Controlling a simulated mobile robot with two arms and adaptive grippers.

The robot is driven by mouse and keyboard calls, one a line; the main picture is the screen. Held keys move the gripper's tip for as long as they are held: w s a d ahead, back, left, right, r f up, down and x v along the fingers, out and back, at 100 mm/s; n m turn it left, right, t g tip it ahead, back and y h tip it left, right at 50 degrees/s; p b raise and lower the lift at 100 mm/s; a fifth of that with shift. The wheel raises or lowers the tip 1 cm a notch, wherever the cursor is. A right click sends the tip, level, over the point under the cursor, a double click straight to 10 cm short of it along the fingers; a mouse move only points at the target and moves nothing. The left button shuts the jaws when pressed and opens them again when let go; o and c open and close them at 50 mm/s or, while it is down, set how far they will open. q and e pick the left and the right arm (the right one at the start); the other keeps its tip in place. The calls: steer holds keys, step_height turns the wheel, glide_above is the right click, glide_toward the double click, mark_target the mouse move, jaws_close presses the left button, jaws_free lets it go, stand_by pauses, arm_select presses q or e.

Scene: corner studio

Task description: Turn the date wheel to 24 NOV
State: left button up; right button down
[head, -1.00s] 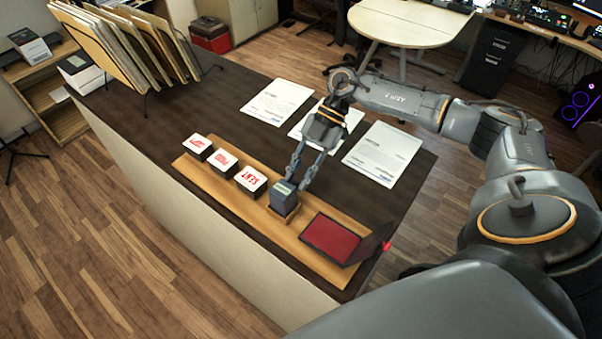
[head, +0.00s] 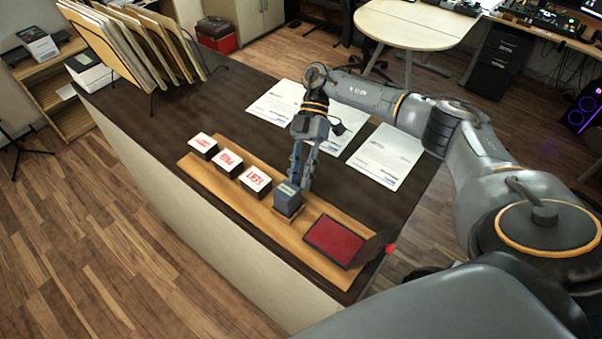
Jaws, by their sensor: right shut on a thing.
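The date stamp (head: 287,199) is a dark grey-blue block with a small pale label on top. It stands upright on the wooden board (head: 272,232), in a small wooden holder. My right gripper (head: 300,180) comes down over the stamp's far side and is shut on its upper part. The date wheel and the date on it are too small to read. My left gripper is out of view.
Several white-topped stamps with red lettering, one reading SENT (head: 255,179), stand left of the date stamp. A red ink pad (head: 334,239) with its lid raised lies to the right. Papers (head: 385,157) lie behind; a folder rack (head: 130,45) stands far left.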

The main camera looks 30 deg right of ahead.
steer(key=c, duration=1.1)
jaws_free()
steer(key=shift+w+r, duration=0.1)
steer(key=v, duration=1.2)
